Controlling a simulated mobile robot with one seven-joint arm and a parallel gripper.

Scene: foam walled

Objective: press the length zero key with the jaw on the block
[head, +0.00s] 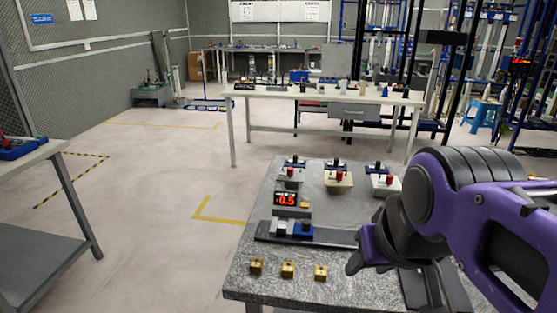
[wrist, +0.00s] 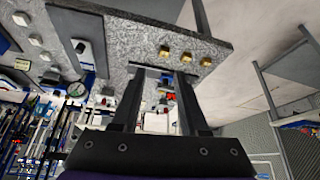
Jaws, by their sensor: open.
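The length gauge has a dark rail (head: 340,237) on the grey stone-topped table, with a pale block (head: 282,227) and a blue jaw piece (head: 303,231) side by side on it. I cannot tell whether they touch. Behind them a small display (head: 286,199) reads -0.5 in red. A small yellow key (head: 304,205) sits to its right. In the wrist view my gripper (wrist: 160,72) is open, its two dark fingers apart with nothing held. In the head view my purple arm is right of the gauge and hides the rail's right end.
Three brass blocks (head: 287,270) stand along the table's front edge. Several knobbed stations, one with a red knob on a beige base (head: 338,180), stand behind the gauge. A white bench (head: 330,95) is farther back.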

